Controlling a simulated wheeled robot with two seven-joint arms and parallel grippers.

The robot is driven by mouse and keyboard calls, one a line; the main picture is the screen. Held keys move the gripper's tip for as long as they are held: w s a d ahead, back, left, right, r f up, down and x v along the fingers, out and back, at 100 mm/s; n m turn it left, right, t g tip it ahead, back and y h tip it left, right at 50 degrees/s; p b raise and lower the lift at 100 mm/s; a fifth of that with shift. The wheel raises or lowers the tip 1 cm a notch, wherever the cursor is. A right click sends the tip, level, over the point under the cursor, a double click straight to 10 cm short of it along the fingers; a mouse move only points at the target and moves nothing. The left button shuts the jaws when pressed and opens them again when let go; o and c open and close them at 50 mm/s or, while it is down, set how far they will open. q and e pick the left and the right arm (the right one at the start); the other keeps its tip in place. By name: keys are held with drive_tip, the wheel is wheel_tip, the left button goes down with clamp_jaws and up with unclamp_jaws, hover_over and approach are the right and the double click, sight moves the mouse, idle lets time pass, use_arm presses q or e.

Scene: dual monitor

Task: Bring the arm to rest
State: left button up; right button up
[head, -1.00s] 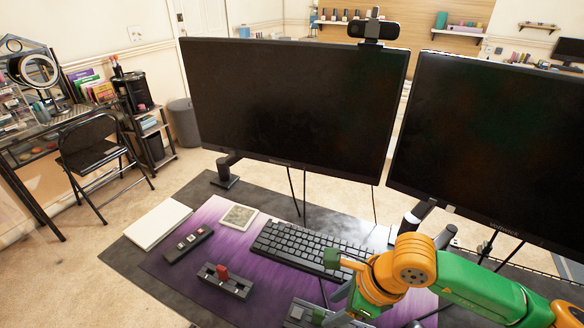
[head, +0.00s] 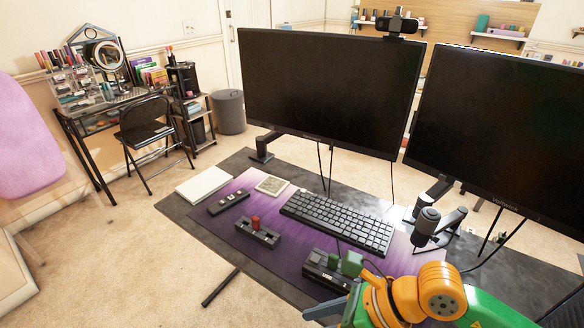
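My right gripper (head: 338,287), on a green and orange arm from the lower right, is over the front right part of the desk mat. Its fingers look spread apart, with one green fingertip at the black box and a grey finger lower left. I see nothing held between them. The black box (head: 318,268) has a small green part on top. I cannot tell whether the fingertip touches the box. My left gripper is not in view.
Two dark monitors (head: 330,95) (head: 500,135) stand behind the keyboard (head: 340,222). A box with a red switch (head: 257,235), a black remote (head: 228,202), a white book (head: 203,185) and a microphone (head: 427,222) are on the desk. The mat's purple left part (head: 225,228) has free room.

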drive_tip(key=a+r+m+t+y, duration=0.25)
drive_tip(key=a+r+y, duration=0.2)
drive_tip(key=r, duration=0.35)
drive_tip(key=a+r+m+t+y, duration=0.1)
drive_tip(key=a+r+m+y, duration=0.25)
drive_tip(key=r+y, duration=0.35)
drive_tip(key=w+d+r+m+t+h, duration=0.1)
drive_tip(key=w+d+m+t+h, duration=0.45)
drive_tip(key=m+t, duration=0.4)
drive_tip(key=w+d+r+m+t+h, duration=0.2)
drive_tip(key=w+d+m+t+h, duration=0.35)
drive_tip(key=m, duration=0.75)
drive_tip(key=d+f+m+g+h, duration=0.3)
drive_tip(key=d+f+m+h, duration=0.7)
drive_tip(key=f+m, duration=0.25)
drive_tip(key=s+f+m+g, duration=0.5)
drive_tip(key=s+f+g, duration=0.8)
drive_tip(key=s+f, duration=0.65)
wheel_tip(320, 180, down, 18)
drive_tip(key=s+g, duration=0.2)
drive_tip(key=s+d+f, duration=0.2)
drive_tip(key=s+f, duration=0.7)
drive_tip(key=s, duration=0.3)
drive_tip(key=shift+s+d+f+n+g, duration=0.15)
drive_tip(key=shift+d+f+n+g, duration=0.1)
drive_tip(key=shift+d+n+g, duration=0.1)
